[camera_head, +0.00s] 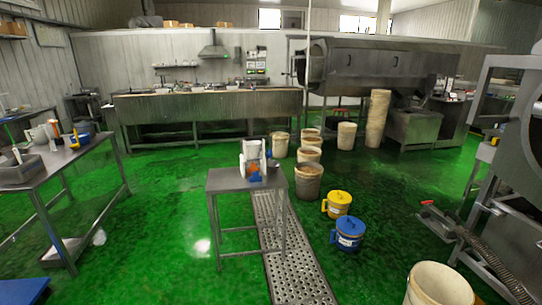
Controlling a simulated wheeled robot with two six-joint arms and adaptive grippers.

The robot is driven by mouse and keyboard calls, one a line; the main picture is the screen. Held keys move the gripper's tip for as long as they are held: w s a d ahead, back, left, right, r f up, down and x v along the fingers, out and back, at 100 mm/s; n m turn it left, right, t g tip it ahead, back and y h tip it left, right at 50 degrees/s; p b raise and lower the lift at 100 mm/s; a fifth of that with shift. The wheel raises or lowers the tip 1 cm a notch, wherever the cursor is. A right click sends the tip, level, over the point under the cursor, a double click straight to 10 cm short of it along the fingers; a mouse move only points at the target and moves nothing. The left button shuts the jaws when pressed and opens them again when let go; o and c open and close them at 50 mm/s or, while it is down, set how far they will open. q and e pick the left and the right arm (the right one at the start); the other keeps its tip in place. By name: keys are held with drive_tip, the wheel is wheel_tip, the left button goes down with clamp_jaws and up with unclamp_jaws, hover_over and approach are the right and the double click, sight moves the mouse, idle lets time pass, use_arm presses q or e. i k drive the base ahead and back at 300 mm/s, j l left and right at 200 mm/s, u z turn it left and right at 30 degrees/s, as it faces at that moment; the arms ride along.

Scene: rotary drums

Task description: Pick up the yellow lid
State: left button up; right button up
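A yellow lid (340,197) sits on top of a bucket with a yellow handle (336,209), on the green floor right of the small metal table. A blue bucket with a blue lid (348,229) stands just in front of it, a little to the right. Neither of my grippers shows in the head view, so I cannot tell their states. Nothing visible touches the yellow lid.
A small metal table (228,180) holding a white device (253,160) stands at the centre. A floor grate (300,268) runs beside it. Several pale buckets stand behind. A large pale bucket (438,285) is at front right, near a hose (500,270).

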sight(338, 196)
drive_tip(key=i+j+z, duration=0.2)
drive_tip(key=i+z, duration=0.25)
drive_tip(key=i, duration=0.35)
drive_tip(key=i+j+z, duration=0.4)
drive_tip(key=i, duration=0.35)
drive_tip(key=i+j+z, duration=0.45)
drive_tip(key=i+j, duration=0.2)
drive_tip(key=j, duration=0.1)
